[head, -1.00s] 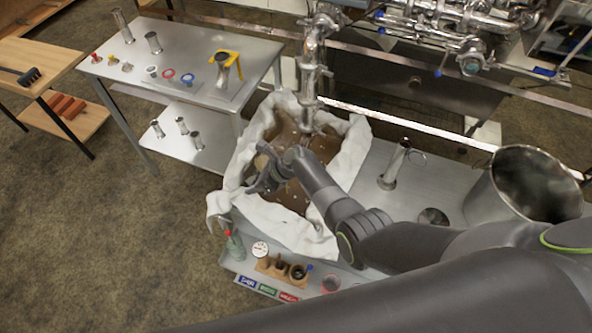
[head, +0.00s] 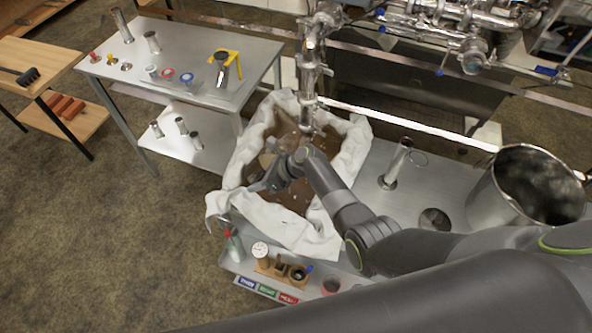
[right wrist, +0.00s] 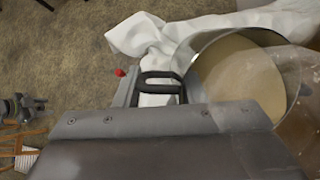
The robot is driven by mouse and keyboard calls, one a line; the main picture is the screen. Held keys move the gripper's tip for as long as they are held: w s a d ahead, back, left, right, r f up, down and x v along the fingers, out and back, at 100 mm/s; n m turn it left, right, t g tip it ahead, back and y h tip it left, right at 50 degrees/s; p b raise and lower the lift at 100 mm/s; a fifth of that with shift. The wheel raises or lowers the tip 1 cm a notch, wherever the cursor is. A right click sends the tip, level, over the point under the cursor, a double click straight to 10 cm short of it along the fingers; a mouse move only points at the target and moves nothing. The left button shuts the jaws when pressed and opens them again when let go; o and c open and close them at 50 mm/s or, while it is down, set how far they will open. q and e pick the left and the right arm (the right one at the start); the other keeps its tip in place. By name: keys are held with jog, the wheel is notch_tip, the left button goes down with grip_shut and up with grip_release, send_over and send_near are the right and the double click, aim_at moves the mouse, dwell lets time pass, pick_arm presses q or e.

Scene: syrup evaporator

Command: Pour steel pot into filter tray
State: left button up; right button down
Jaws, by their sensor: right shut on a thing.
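The filter tray, lined with white cloth (head: 236,178), stands in the middle of the head view with brown liquid and small pale specks inside. My right gripper (head: 266,180) is over the tray's left part, shut on the steel pot. In the right wrist view the steel pot (right wrist: 240,75) shows as a round metal rim around a tan inside, beside the gripper's dark fingers (right wrist: 163,86), over the cloth and brown liquid. In the head view the pot is mostly hidden by my gripper; its exact tilt is hard to tell. My left gripper is out of view.
A metal pipe spout (head: 307,100) comes down over the tray's back edge. A large steel bucket (head: 500,205) and an upright metal cylinder (head: 397,163) stand to the right. A small rack with gauge (head: 262,252) is in front. A steel side table (head: 190,45) is at left.

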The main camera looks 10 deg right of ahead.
jog(key=shift+d+r+y+b, duration=0.65)
jog(key=shift+y+b, duration=0.35)
jog(key=shift+b, duration=0.3)
jog(key=shift+s+d+r+t+y+b, duration=0.15)
jog(key=shift+r+t+y+b, duration=0.4)
jog(key=shift+b, duration=0.95)
jog(key=shift+d+r+y+b, duration=0.25)
jog(key=shift+y+b, duration=0.3)
jog(key=shift+b, duration=0.3)
jog(key=shift+d+r+y+b, duration=0.15)
jog(key=shift+r+y+b, duration=0.25)
jog(key=shift+b, duration=0.45)
jog(key=shift+m+y+b, duration=0.3)
jog(key=shift+b, duration=0.05)
jog(key=shift+d+b, duration=0.15)
jog(key=shift+b, duration=0.2)
jog(key=shift+d+r+y+b, duration=0.3)
jog(key=shift+y+b, duration=0.3)
jog(key=shift+b, duration=0.45)
jog(key=shift+s, duration=0.1)
jog(key=shift+r+b, duration=0.1)
jog(key=shift+b, duration=0.25)
jog(key=shift+d+t+y+b, duration=0.25)
jog(key=shift+y+b, duration=0.05)
jog(key=shift+b, duration=0.05)
